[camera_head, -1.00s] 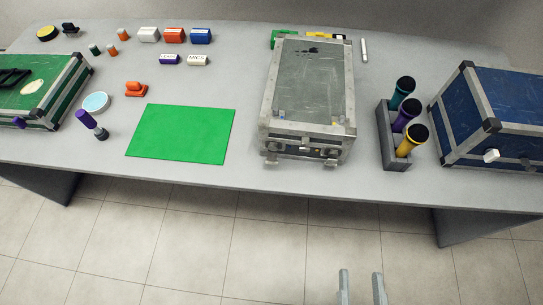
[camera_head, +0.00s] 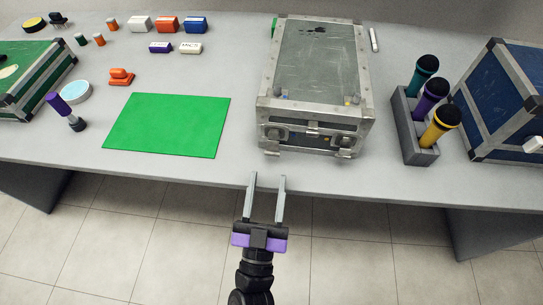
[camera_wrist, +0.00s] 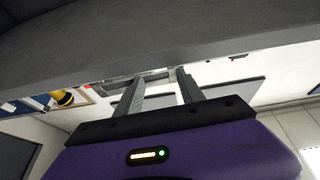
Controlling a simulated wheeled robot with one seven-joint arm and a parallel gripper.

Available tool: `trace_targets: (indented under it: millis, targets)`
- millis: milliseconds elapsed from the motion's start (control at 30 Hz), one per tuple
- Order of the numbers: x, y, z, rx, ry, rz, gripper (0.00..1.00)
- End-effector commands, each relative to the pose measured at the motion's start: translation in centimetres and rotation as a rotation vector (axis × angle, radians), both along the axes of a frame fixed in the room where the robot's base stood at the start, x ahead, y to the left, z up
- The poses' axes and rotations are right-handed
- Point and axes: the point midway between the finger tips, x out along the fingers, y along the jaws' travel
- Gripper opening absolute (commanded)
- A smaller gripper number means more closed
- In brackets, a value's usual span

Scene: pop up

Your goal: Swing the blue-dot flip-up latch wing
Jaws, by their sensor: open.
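The grey metal-edged case (camera_head: 318,62) stands closed near the table's front edge. Its front face carries a latch on the left (camera_head: 276,134) and one on the right (camera_head: 344,141). A small blue mark (camera_head: 283,95) shows at the lid's front left and a yellow mark (camera_head: 348,101) at its front right. Which way the latch wings lie is too small to tell. My gripper (camera_head: 267,178) is open and empty, in front of and below the case's left latch, apart from it. Its open fingers also show in the wrist view (camera_wrist: 158,80), below the dark table edge.
The table edge (camera_head: 200,176) lies just beyond my fingertips. A grey holder with several microphones (camera_head: 415,153) and a blue case (camera_head: 508,100) stand right of the grey case. A green mat (camera_head: 165,125) lies left. The floor in front is clear.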

Motion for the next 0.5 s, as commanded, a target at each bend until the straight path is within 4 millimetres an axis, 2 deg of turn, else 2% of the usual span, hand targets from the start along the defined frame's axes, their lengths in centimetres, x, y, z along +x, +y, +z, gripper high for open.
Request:
trace_targets:
  millis: [233, 500]
  targets:
    - [3.7, -0.5, 1.6, -0.001, -0.002, -0.004, 0.45]
    - [5.8, -0.6, 2.5, 0.002, 0.000, -0.001, 0.45]
